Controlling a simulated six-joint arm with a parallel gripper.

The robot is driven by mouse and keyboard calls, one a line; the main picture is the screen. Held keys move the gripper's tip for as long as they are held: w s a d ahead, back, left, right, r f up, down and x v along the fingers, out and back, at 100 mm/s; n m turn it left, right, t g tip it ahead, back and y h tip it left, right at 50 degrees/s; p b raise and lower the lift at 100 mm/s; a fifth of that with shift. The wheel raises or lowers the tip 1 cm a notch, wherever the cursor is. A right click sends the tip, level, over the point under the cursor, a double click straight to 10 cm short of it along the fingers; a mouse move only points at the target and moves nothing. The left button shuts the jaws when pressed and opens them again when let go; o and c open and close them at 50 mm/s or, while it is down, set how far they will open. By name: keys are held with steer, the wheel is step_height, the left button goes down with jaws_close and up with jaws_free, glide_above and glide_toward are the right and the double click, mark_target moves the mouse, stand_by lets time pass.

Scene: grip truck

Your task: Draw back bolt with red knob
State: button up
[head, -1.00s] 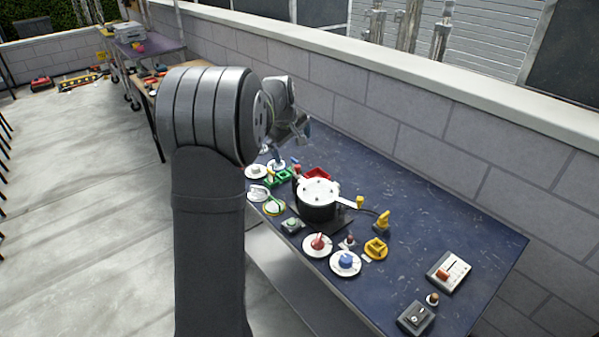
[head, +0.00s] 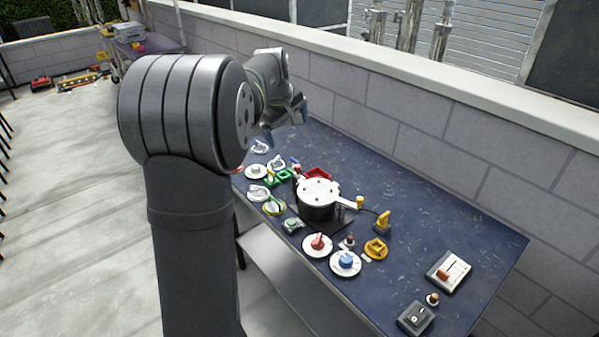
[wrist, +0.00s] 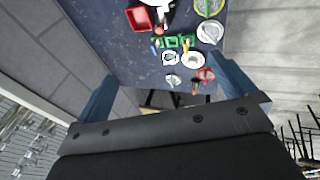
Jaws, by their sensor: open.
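My gripper (head: 285,124) is open and empty, above the far left end of the blue table. Its two blue fingers stand wide apart in the wrist view (wrist: 166,88). A small red part (head: 239,168) shows at the table's left edge, mostly behind my arm; a red piece (wrist: 206,73) lies near the table's end in the wrist view. A small red knob (head: 297,168) stands near the green blocks, and it may be the red top in the wrist view (wrist: 159,30). A red knob on a white disc (head: 318,242) sits farther forward. I cannot tell which is the bolt.
A pot (head: 318,198) with a white lid stands mid-table beside a red tray (head: 318,174). Green blocks (wrist: 175,42) and several white discs crowd the left end. A switch box (head: 416,317) and slider box (head: 448,271) stand at right. A block wall runs behind.

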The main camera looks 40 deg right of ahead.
steer(key=shift+v, duration=1.15)
steer(key=shift+c, duration=0.4)
